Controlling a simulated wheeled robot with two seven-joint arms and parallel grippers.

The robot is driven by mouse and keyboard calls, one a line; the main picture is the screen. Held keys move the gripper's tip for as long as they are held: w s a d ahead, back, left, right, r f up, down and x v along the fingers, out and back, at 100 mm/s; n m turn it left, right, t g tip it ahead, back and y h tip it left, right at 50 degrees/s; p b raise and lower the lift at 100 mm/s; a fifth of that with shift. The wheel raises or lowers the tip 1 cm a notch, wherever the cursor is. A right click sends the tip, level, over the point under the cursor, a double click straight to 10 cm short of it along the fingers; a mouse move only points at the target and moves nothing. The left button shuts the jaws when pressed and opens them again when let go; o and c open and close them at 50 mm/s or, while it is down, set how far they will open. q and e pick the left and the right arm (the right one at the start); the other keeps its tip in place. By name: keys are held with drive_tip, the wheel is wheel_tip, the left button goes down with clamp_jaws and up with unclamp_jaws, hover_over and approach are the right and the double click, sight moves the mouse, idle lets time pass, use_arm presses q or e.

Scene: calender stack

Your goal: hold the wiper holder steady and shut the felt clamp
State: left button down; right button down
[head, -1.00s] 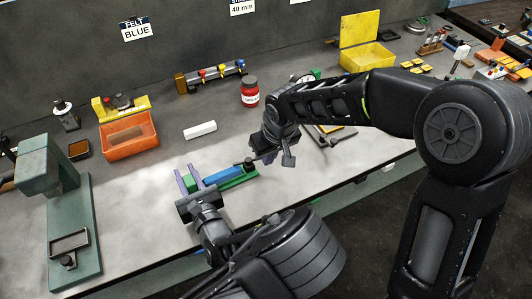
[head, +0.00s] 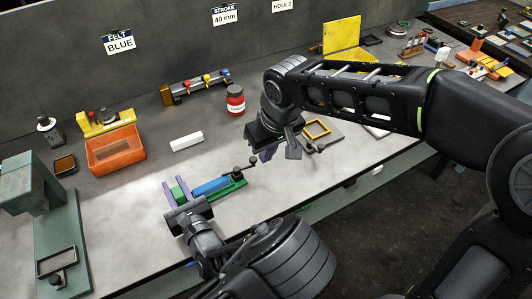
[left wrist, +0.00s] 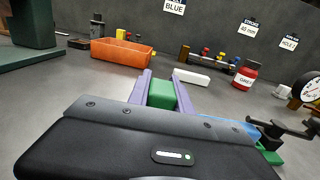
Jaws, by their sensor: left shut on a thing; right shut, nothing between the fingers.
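The wiper holder is a green block and base (head: 240,184) on the bench, with a blue felt (head: 211,186) lying along it. A dark clamp lever (head: 246,170) with a round knob stands at its right end; I cannot tell whether the clamp is shut. The lever also shows in the left wrist view (left wrist: 272,131). My left gripper (head: 175,183) is shut on the holder's green end block (left wrist: 162,95), a purple finger on each side. My right gripper (head: 267,154) is shut and empty, its fingers partly hidden, right of and apart from the lever.
An orange bin (head: 115,151), a white bar (head: 187,141) and a red jar (head: 235,100) stand behind the holder. A green press (head: 62,230) stands at the left. The bench front is clear.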

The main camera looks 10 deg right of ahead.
sight(182, 201)
use_arm(q)
drive_tip(key=c, duration=1.1)
unclamp_jaws()
drive_tip(key=shift+s+d, duration=0.1)
drive_tip(key=v, duration=0.7)
drive_tip(key=shift+s, duration=0.2)
